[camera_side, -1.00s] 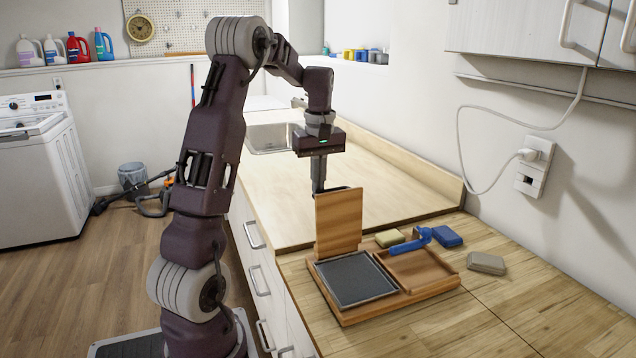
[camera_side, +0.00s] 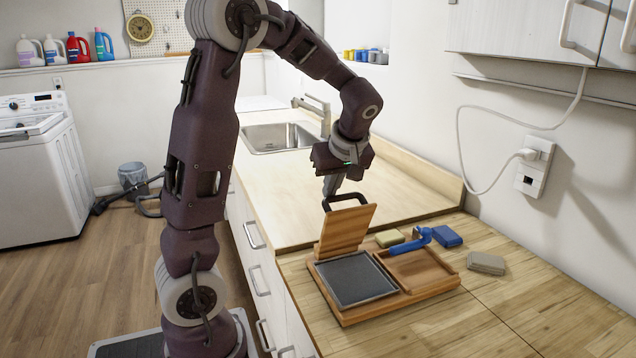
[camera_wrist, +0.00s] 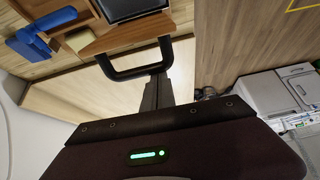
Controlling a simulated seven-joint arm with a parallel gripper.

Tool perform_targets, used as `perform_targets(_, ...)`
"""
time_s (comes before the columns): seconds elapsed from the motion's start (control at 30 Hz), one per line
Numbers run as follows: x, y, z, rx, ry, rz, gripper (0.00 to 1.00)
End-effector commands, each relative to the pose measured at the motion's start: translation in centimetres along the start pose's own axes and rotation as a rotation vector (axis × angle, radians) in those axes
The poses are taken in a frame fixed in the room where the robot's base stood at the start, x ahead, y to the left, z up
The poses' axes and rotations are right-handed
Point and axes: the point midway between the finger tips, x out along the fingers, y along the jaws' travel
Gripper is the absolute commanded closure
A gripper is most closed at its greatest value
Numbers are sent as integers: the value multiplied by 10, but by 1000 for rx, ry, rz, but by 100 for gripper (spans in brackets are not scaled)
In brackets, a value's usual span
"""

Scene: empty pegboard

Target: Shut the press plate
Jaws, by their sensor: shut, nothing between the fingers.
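The press plate (camera_side: 347,230) is a wooden board hinged at the back of the wooden press base (camera_side: 350,316), beside the dark grey press bed (camera_side: 356,279). It is tilted partway up, leaning over toward the bed, with a dark handle (camera_side: 346,200) on its top edge. My gripper (camera_side: 330,192) is shut at the handle, on the plate's back side, with nothing held. In the wrist view, my gripper's fingers (camera_wrist: 157,92) reach the dark handle (camera_wrist: 135,72); they appear to touch it.
A shallow wooden tray section (camera_side: 415,268) adjoins the bed. A blue tool (camera_side: 420,238) lies across its back edge. A yellow block (camera_side: 389,238), a blue block (camera_side: 446,236) and a beige block (camera_side: 486,263) lie nearby. The counter toward the sink (camera_side: 280,137) is clear.

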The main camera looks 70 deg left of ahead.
Motion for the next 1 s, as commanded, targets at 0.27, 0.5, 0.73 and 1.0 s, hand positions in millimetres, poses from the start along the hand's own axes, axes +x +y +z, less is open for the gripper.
perform_targets(0.27, -18, 2, 42, 15, 262, -4, 100)
perform_targets(0.5, -24, 2, 78, 15, 494, -9, 100)
perform_targets(0.73, -23, 2, 112, 5, 487, -10, 100)
perform_targets(1.0, -14, 3, 147, 3, 486, -10, 100)
